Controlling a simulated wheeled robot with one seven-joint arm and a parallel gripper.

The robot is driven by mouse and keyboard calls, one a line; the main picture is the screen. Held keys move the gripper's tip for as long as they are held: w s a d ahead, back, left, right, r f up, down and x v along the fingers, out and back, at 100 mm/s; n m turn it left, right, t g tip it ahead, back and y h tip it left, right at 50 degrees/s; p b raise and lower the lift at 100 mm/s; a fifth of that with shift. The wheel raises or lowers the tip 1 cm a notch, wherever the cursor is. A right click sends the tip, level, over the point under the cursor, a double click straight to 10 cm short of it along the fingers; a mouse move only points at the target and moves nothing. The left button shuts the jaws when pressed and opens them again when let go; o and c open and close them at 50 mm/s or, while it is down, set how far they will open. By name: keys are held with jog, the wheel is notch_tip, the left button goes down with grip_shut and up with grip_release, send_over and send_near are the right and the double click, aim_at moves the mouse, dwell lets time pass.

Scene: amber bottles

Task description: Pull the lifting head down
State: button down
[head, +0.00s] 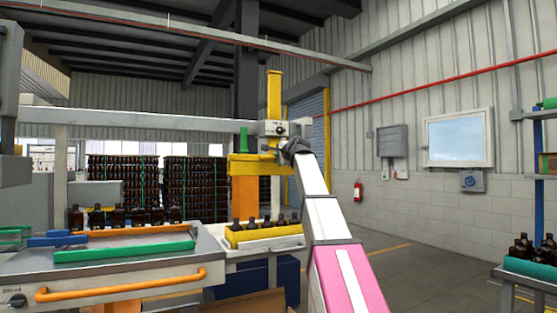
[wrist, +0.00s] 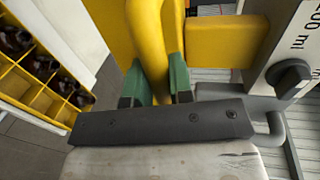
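The lifting head (head: 250,160) is a yellow block in the head view, under a pale box with a dark knob (head: 280,130). It hangs above a yellow crate (head: 265,241) of amber bottles, with clear space between them. My gripper (head: 287,150) is at the right side of the head. In the wrist view, the green-padded fingers of my gripper (wrist: 160,82) lie on either side of a yellow bar (wrist: 149,45) and appear closed on it. A pale panel with millilitre markings (wrist: 293,45) is at the right.
A workbench with an orange rail (head: 122,286) and a green bar (head: 125,251) stands at the left, with bottles behind. A yellow mast (head: 274,92) rises above the head. Bottles in a green crate (head: 530,267) are at the far right. The floor between is clear.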

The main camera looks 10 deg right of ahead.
notch_tip(320, 180, down, 21)
dwell(0.6)
jog(key=shift+s+f, duration=0.1)
jog(key=c, duration=1)
grip_release()
jog(key=v, duration=1)
jog(key=shift+s+d, duration=0.15)
jog(key=shift+s, duration=0.2)
